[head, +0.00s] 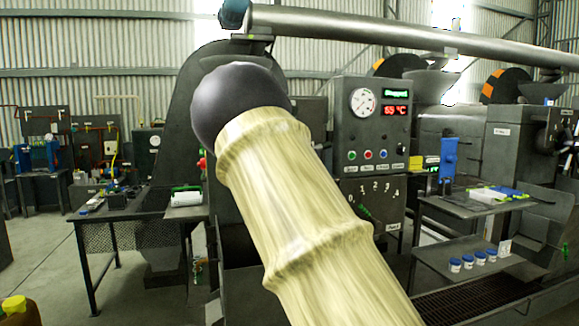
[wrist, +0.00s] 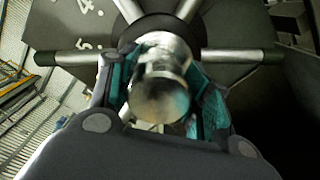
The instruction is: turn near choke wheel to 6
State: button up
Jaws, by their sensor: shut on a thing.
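In the wrist view, the choke wheel shows as a dark hub with several metal spokes (wrist: 235,56). A dark plate behind it carries white numerals (wrist: 92,8); a 4 and a 5 are legible at the upper left. My gripper (wrist: 160,88) has its teal-lined fingers closed on both sides of a round metal handle (wrist: 160,95) that points toward the camera. The handle covers part of the hub. I cannot tell the wheel's setting. In the head view my pale arm covers the middle, and I cannot make out the wheel or my gripper there.
A shelf table (head: 470,208) stands right, a workbench (head: 130,213) left. Open floor (head: 45,250) lies at left.

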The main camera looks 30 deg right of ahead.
jog(key=shift+d, duration=0.1)
jog(key=o, duration=1.5)
jog(key=shift+s, duration=0.1)
jog(key=shift+c, duration=0.2)
jog(key=v, duration=1.2)
